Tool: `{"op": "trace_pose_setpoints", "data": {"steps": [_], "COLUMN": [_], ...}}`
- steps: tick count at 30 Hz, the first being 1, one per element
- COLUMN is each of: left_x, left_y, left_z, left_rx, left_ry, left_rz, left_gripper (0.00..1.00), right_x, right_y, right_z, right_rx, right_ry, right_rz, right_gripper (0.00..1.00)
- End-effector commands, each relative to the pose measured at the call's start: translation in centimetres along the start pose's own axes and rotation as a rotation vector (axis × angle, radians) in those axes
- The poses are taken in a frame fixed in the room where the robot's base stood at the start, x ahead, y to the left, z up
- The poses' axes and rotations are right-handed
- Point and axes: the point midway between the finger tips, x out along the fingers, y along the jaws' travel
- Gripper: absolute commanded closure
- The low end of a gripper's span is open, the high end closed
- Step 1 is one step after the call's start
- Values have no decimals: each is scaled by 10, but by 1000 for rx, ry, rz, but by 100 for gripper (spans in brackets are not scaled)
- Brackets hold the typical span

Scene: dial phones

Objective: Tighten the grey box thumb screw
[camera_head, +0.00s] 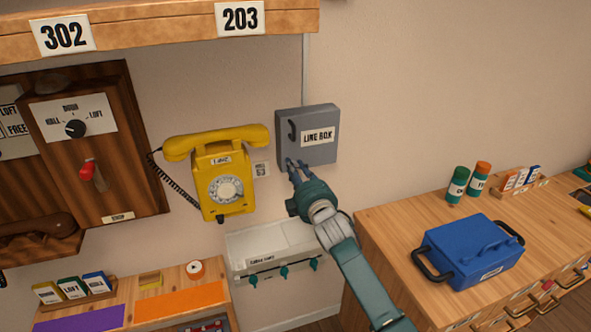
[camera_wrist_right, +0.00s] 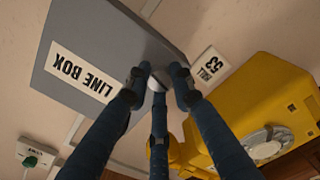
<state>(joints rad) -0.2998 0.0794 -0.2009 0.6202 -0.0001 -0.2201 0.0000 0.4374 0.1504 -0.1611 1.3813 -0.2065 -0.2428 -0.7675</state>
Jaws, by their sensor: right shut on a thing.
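The grey box (camera_head: 318,121), labelled LINE BOX, is fixed to the wall right of the yellow phone; it also shows in the wrist view (camera_wrist_right: 75,28). A dark handle sits on its upper left front. My right gripper (camera_head: 292,166) is at the box's lower left corner. In the wrist view its fingers (camera_wrist_right: 158,84) are closed around a small pale round thing, the thumb screw (camera_wrist_right: 155,80), at the box's edge. The fingers mostly hide the screw, so how far in it sits cannot be told. My left gripper is not in view.
The yellow dial phone (camera_head: 222,170) hangs close to the left. A pale cabinet (camera_head: 270,250) with teal knobs is below the box. A wooden counter (camera_head: 400,215) with a blue case (camera_head: 470,250) stands at right. Bare wall lies right of the box.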

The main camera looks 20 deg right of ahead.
Motion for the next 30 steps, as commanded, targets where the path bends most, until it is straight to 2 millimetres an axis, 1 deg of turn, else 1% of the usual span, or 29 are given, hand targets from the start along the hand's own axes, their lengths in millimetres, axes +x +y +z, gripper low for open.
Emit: {"op": "trace_pose_setpoints", "data": {"steps": [1, 30], "left_x": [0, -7], "left_y": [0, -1], "left_z": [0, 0], "left_rx": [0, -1], "left_ry": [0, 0], "left_rz": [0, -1], "left_gripper": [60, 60], "right_x": [-1, 0], "right_y": [-5, -1], "right_z": [-2, -2], "right_rx": [47, 967], "right_ry": [1, 1], "right_rz": [-8, -5], "right_gripper": [100, 100]}}
